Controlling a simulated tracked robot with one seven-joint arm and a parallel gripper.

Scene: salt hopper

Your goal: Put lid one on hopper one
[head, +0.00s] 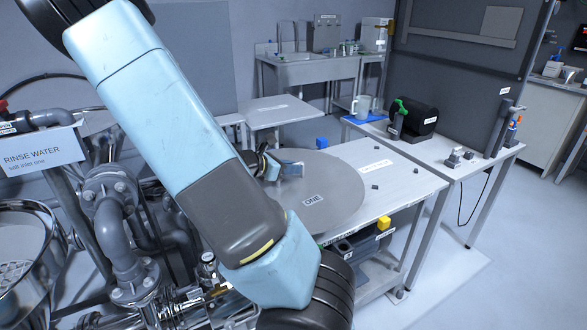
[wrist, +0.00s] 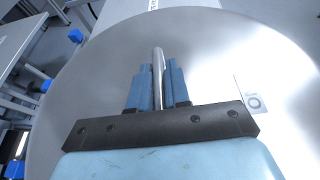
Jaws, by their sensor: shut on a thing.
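Lid one is a flat grey metal disc (head: 335,200) with a label reading "ONE", over the metal table in the middle of the head view. It fills much of the wrist view (wrist: 215,60). My gripper (head: 291,169) is above the lid; in the wrist view its two blue fingers (wrist: 158,80) are shut on the lid's upright metal handle (wrist: 158,60). I cannot tell whether the lid touches the table. An open round steel vessel (head: 48,232), partly cut off at the left, may be hopper one; I see no name on it.
Grey pipework and valves (head: 112,205) stand between the vessel and the table, beside a "RINSE WATER" sign (head: 38,160). The table (head: 405,185) holds small dark pieces. A blue block (head: 321,142) shows behind the lid. A side bench (head: 455,160) stands to the right.

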